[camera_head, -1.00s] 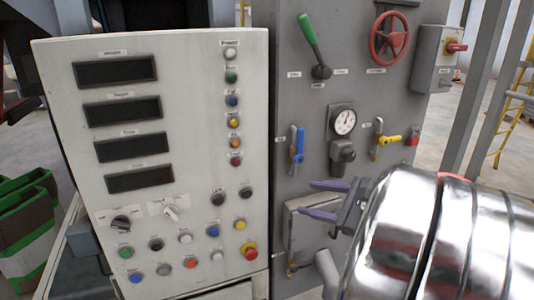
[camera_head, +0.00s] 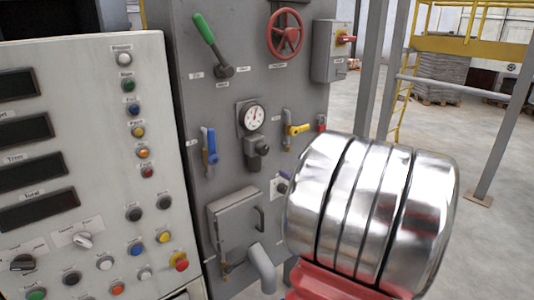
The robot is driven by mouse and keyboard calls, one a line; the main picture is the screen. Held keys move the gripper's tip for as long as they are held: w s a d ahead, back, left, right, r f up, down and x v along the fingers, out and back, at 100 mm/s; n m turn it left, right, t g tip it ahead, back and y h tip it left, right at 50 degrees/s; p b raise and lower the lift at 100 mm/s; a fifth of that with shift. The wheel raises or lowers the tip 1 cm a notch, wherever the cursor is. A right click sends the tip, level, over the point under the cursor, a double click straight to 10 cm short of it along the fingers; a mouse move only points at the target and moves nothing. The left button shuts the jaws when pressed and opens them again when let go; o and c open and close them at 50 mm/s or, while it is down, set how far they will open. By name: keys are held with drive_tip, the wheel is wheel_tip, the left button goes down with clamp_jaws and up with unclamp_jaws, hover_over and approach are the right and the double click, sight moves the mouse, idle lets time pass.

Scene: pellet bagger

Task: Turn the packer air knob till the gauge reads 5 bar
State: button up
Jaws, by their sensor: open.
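The round gauge (camera_head: 253,117) has a white face and sits on the grey panel, above the middle of the picture. Its red needle shows, but the scale is too small to read. The dark air knob (camera_head: 257,148) is on the regulator body just below the gauge. Nothing touches it. My large silver arm link stands at the right front, in front of the panel's lower right edge. I cannot make out my gripper's fingers; the arm link seems to hide them.
A blue-handled valve (camera_head: 210,146) is left of the gauge and a yellow-handled valve (camera_head: 297,129) right. Above are a green lever (camera_head: 204,30) and a red handwheel (camera_head: 285,34). A grey box (camera_head: 234,224) and bent pipe (camera_head: 262,266) project below. A button console (camera_head: 90,150) stands left.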

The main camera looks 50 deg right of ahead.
sight(265, 152)
drive_tip(key=x, duration=1.3)
drive_tip(key=shift+w, duration=0.2)
drive_tip(key=shift+c, duration=0.4)
drive_tip(key=c, duration=1)
drive_tip(key=shift+o, duration=0.2)
drive_tip(key=shift+n, duration=1.5)
